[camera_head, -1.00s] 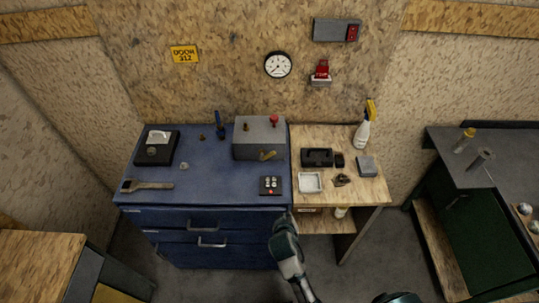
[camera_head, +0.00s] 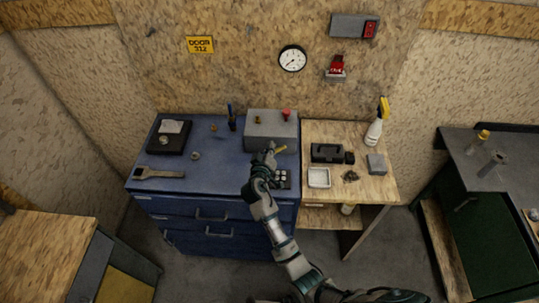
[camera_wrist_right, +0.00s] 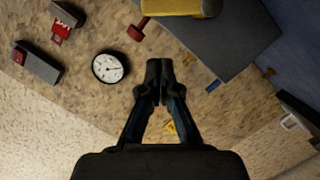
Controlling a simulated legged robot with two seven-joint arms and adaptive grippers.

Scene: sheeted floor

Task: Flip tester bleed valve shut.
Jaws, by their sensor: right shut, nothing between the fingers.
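The tester appears to be the grey box (camera_head: 262,127) at the back right of the blue bench, with a red knob (camera_head: 286,113) and a brass fitting on top. A yellow lever (camera_head: 281,150) at its lower front sits slanted up to the right. My right gripper (camera_head: 269,152) is at the box's front, just left of the lever; contact is unclear. In the right wrist view the gripper (camera_wrist_right: 158,70) is shut and empty, with the red knob (camera_wrist_right: 137,31) and a yellow part at the top edge beyond it. My left gripper is out of view.
A small button box (camera_head: 282,179) is partly behind my right arm. A wrench (camera_head: 160,173) and black tray lie left on the blue bench (camera_head: 210,170). The wooden bench holds a white dish (camera_head: 319,177), black case (camera_head: 326,152) and spray bottle (camera_head: 374,130).

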